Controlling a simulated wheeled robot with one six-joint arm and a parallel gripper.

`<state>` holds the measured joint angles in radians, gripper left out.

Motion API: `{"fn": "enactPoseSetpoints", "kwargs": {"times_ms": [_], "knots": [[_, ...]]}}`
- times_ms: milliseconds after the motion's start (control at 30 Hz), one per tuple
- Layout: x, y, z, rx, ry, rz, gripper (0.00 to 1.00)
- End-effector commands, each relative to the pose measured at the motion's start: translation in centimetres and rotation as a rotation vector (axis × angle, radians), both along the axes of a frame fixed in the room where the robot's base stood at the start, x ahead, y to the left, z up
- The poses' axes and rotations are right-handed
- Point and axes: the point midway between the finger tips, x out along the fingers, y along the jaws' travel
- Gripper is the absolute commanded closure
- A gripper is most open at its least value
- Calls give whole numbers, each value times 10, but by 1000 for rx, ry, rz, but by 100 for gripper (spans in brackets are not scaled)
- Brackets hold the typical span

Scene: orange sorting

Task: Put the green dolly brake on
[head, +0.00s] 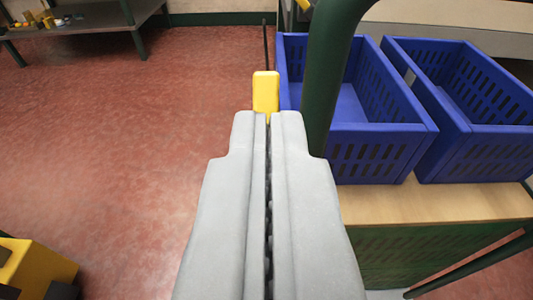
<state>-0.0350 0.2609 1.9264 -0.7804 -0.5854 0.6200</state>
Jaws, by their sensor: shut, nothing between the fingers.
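My gripper (268,118) is shut and empty in the middle of the head view, pointing away from me. A yellow block-shaped handle (265,90) shows just beyond the fingertips, with a thin dark rod (265,45) rising behind it. It may be the brake lever, but its position on or off cannot be told. The fingertips overlap its lower end in the picture; whether they touch it is unclear. To the right is a green-framed dolly or cart with a wooden top (430,204) and a thick green post (328,75) close beside my gripper.
Two blue slotted crates, the left one (375,152) and the right one (480,150), stand on the wooden top. A yellow object (40,268) is at the lower left. A grey table (95,20) with small items stands at the back left. The red floor on the left is clear.

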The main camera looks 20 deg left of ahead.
Motion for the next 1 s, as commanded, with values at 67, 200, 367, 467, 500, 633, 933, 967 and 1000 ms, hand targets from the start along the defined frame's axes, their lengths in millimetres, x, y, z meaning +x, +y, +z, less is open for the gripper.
{"fn": "enactPoseSetpoints", "kwargs": {"times_ms": [67, 200, 367, 467, 500, 633, 933, 967, 1000], "knots": [[-10, -5, 6, 0, 0, -1, 100], [-21, -10, 13, 0, 0, -1, 100], [-27, -13, 17, 1, 0, 0, 100], [-28, -13, 18, 0, 1, 0, 100], [-28, -13, 18, 0, 1, 0, 100], [-28, -13, 17, 0, 1, 0, 100], [-30, -14, 21, -1, -3, -4, 100], [-32, -15, 24, -2, -5, -7, 100], [-36, -16, 30, -3, -10, -14, 100]]}}
